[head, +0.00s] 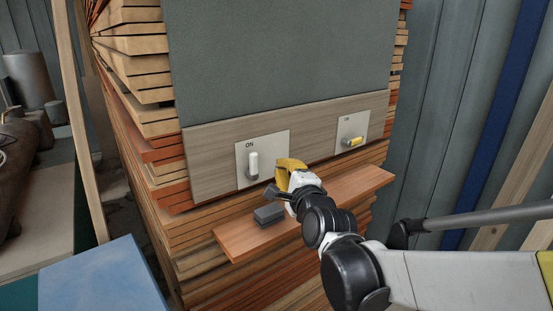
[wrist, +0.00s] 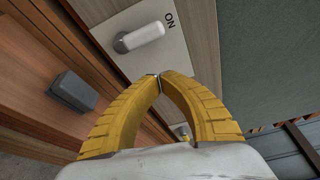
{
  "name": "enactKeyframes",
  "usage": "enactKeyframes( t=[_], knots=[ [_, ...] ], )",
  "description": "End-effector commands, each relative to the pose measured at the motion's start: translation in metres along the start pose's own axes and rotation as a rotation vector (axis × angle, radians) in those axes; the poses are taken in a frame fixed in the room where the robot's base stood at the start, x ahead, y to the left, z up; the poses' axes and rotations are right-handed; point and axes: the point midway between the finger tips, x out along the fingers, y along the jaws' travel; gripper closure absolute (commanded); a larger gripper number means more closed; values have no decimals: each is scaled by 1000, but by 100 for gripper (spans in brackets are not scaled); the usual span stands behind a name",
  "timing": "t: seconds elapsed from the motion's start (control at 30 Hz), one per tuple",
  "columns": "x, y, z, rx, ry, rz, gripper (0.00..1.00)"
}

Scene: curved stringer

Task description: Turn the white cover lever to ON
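The white cover lever (head: 253,163) is on the left white switch plate (head: 274,150), below the ON mark. In the head view it stands about upright, its handle pointing up toward ON. The wrist view shows the white lever (wrist: 140,38) with its handle end toward the ON lettering. My gripper (head: 286,164) is just right of the lever and close to the plate, apart from the lever. In the wrist view the yellow fingertips of my gripper (wrist: 160,77) meet with nothing visible between them.
A yellow lever (head: 355,141) sits on a second plate (head: 345,131) to the right. A dark grey block (head: 268,214) lies on the wooden shelf (head: 340,200) below the panel. Stacked boards (head: 140,70) surround the panel. A blue surface (head: 100,280) is at the lower left.

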Motion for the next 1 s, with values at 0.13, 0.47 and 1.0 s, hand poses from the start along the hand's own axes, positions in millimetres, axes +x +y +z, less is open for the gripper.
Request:
enactKeyframes(
  t=[0.13, 0.47, 1.0],
  knots=[
    [-24, 1, -1, 1, 1, 0, 100],
    [-37, 3, -1, 0, 1, 0, 100],
    [-125, 131, -65, -714, -20, 380, 100]
  ],
)
